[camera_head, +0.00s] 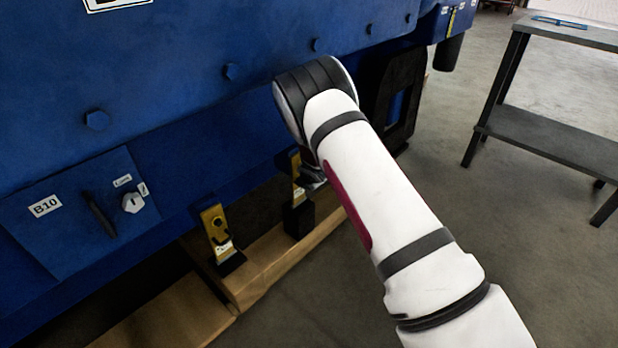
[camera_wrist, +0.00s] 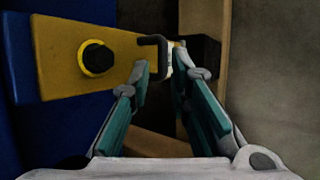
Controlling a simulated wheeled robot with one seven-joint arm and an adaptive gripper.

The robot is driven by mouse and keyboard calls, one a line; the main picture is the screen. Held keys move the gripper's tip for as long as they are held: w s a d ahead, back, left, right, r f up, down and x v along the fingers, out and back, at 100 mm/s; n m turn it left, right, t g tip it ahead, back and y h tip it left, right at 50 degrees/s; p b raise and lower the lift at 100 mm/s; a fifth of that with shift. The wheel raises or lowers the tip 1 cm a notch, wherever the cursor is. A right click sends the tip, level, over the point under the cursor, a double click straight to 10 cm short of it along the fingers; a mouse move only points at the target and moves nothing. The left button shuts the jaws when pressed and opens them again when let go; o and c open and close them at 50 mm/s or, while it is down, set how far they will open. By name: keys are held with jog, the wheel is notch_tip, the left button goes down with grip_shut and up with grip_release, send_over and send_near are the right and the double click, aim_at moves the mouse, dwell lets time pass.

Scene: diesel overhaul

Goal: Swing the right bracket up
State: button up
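The right bracket (camera_head: 296,165) is a yellow plate hanging at the lower edge of the blue engine block, partly hidden behind my arm in the head view. In the wrist view the right bracket (camera_wrist: 110,50) shows a round black bolt (camera_wrist: 97,58) and a black hooked handle (camera_wrist: 158,42) at its end. In the head view my gripper (camera_head: 312,178) is mostly hidden by my wrist.
A second yellow bracket (camera_head: 215,228) hangs to the left. A wooden beam (camera_head: 262,268) lies below, with a black block (camera_head: 298,220) beneath the right bracket. The blue engine (camera_head: 180,70) fills the left. A dark table (camera_head: 550,130) stands at right, with open floor before it.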

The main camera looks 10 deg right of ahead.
jog(key=v, duration=0.6)
jog(key=shift+s+r, duration=0.15)
jog(key=shift+r, duration=0.1)
jog(key=s+d+r+m+h, duration=0.1)
jog(key=s+d+r+m, duration=0.15)
jog(key=r, duration=0.35)
jog(key=s+d+r+m+h, duration=0.1)
jog(key=s+d+r+m, duration=0.1)
jog(key=r+m, duration=0.3)
jog(key=s+d+r+m+g, duration=0.3)
jog(key=s+r+m, duration=0.3)
jog(key=s+r, duration=0.85)
jog(key=s+a+r+m+g+y, duration=0.15)
jog(key=s+m, duration=0.25)
jog(key=s, duration=0.9)
jog(key=s+a+r+m+g, duration=0.1)
jog(key=s+r+m+g, duration=0.15)
jog(key=s, duration=0.95)
jog(key=s+a+r+m+g+y, duration=0.15)
jog(key=s+m, duration=0.25)
jog(key=s, duration=0.9)
notch_tip(320, 180, up, 31)
jog(key=t+h+p, duration=0.1)
jog(key=t+p, duration=0.3)
jog(key=p, duration=2.5)
jog(key=shift+d+r+t, duration=0.15)
jog(key=shift+d+t, duration=0.2)
jog(key=shift+d, duration=0.1)
